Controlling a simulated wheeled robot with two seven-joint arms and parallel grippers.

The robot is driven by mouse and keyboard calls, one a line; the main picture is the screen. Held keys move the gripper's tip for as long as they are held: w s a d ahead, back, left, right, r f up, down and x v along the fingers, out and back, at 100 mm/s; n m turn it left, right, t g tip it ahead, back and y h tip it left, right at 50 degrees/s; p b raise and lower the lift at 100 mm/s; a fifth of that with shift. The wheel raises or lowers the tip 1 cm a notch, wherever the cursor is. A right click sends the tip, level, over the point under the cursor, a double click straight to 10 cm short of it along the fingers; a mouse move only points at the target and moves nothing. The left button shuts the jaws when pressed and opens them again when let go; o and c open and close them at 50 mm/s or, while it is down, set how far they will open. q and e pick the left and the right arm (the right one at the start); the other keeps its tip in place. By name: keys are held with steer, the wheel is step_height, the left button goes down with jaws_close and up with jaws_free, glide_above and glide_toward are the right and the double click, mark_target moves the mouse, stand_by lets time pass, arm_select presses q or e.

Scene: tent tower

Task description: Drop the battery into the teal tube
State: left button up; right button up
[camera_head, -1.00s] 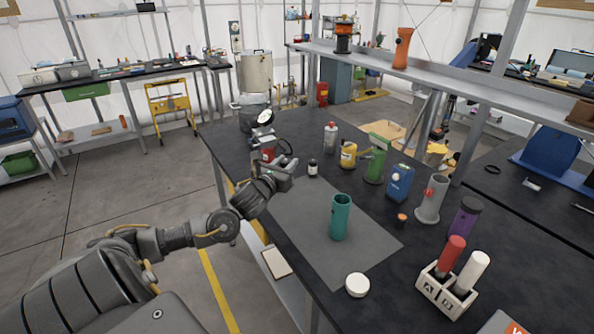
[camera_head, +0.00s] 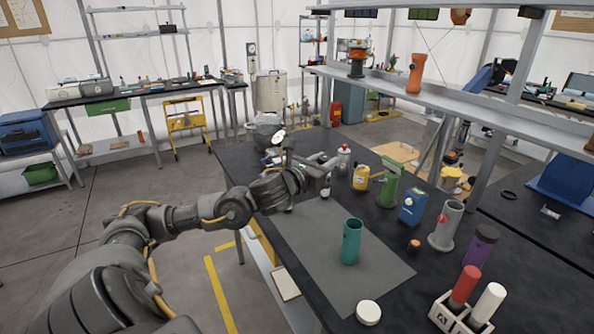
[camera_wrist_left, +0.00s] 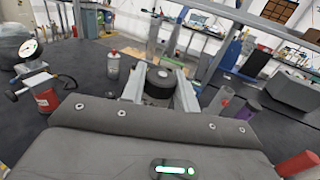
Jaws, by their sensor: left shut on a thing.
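The teal tube (camera_head: 351,243) stands upright on the grey mat (camera_head: 318,270) in the head view, its open top facing up. My left gripper (camera_head: 327,172) is beyond the tube and a little left of it in the picture. It is shut on a small dark cylinder, which I take to be the battery (camera_head: 326,191). In the left wrist view the dark round top of the battery (camera_wrist_left: 160,83) shows between the two fingers. I cannot tell whether it is off the table. My right gripper is not in view.
A white round lid (camera_head: 368,312) lies near the tube. A yellow can (camera_head: 361,178), green holder (camera_head: 388,185), blue box (camera_head: 412,206) and grey cylinder (camera_head: 446,225) line the bench's right side. A rack (camera_head: 452,316) holds red and white cylinders. The mat around the tube is clear.

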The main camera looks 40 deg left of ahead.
arm_select(q)
steer(key=d+f+m+h, duration=0.2)
steer(key=d+h, duration=0.3)
steer(key=d, duration=0.5)
steer(key=shift+w+d+f+m+g+h, duration=0.25)
steer(key=shift+f+m+g+h, duration=0.1)
steer(key=shift+m, duration=0.45)
